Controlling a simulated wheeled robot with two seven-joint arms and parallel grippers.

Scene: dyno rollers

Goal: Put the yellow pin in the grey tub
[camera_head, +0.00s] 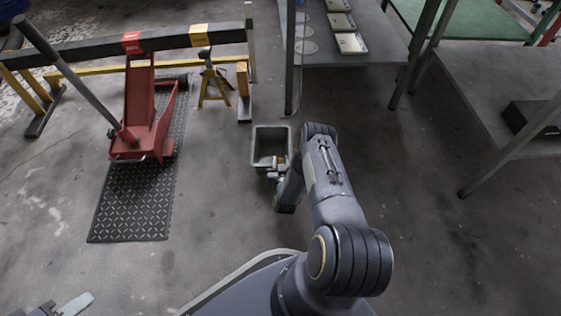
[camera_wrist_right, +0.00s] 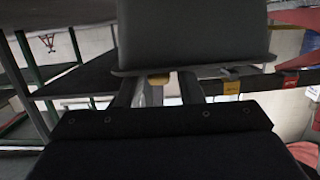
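The grey tub (camera_head: 257,148) stands open on the floor near the middle of the head view. In the right wrist view the tub (camera_wrist_right: 195,35) fills the upper middle, its rim towards my fingers. My right gripper (camera_head: 277,168) is at the tub's near rim. A small yellow piece, apparently the yellow pin (camera_head: 279,160), shows at its fingertips. In the wrist view the yellow pin (camera_wrist_right: 158,79) sits between the fingers of my right gripper (camera_wrist_right: 160,88), at rim level; most of it is hidden. Part of my left gripper (camera_head: 75,303) shows at the bottom left, cut off.
A red floor jack (camera_head: 145,130) stands on a black mat (camera_head: 130,205) at the left. A yellow stand (camera_head: 212,85) and a barrier beam (camera_head: 165,40) are behind it. Tables with metal legs (camera_head: 410,70) are at the back right. The floor right of my arm is clear.

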